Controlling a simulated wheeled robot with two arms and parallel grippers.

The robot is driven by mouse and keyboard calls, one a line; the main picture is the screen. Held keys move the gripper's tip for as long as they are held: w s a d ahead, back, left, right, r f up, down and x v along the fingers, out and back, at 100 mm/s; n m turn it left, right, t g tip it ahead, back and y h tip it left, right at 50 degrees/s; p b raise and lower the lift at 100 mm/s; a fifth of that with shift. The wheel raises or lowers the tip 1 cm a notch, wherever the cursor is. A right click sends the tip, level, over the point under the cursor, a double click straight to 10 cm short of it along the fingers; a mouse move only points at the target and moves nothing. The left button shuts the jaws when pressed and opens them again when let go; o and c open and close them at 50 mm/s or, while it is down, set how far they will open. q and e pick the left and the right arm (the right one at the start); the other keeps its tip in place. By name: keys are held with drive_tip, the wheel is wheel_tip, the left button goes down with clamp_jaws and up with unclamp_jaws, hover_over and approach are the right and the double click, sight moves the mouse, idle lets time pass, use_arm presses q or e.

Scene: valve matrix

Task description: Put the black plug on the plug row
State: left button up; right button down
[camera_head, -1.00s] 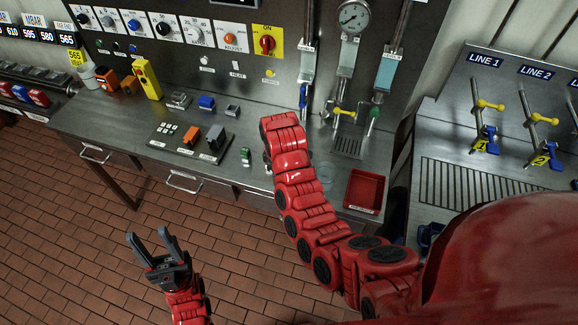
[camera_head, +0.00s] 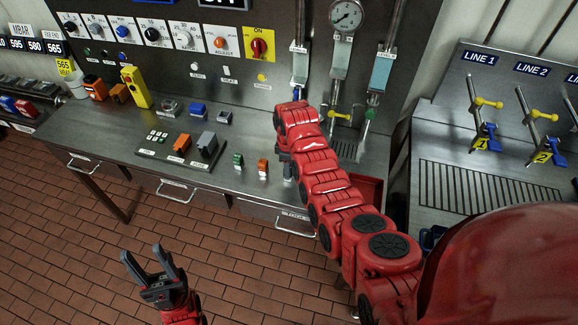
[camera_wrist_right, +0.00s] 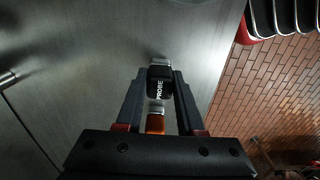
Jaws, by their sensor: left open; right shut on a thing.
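The black plug (camera_wrist_right: 160,82), marked PROBE, is between the fingertips of my right gripper (camera_wrist_right: 159,76) in the right wrist view. That gripper is shut on it, above or at the steel counter; I cannot tell if the plug touches the counter. In the head view my right arm largely hides the gripper and plug. A green plug (camera_head: 238,160) and an orange plug (camera_head: 262,168) stand side by side on the counter, just left of my right gripper, seemingly the plug row. An orange block (camera_wrist_right: 155,123) also shows between my right fingers. My left gripper (camera_head: 144,258) is open and empty over the floor.
The steel counter (camera_head: 110,140) holds a black block stand (camera_head: 160,158), several small connectors and a yellow device (camera_head: 136,87). A red tray (camera_head: 370,190) is partly behind my right arm. The dial panel rises behind, with a gauge (camera_head: 346,15) and pipes.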

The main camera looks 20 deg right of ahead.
drive_tip(key=shift+f, duration=0.25)
drive_tip(key=c, duration=0.5)
unclamp_jaws()
drive_tip(key=shift+r, duration=0.15)
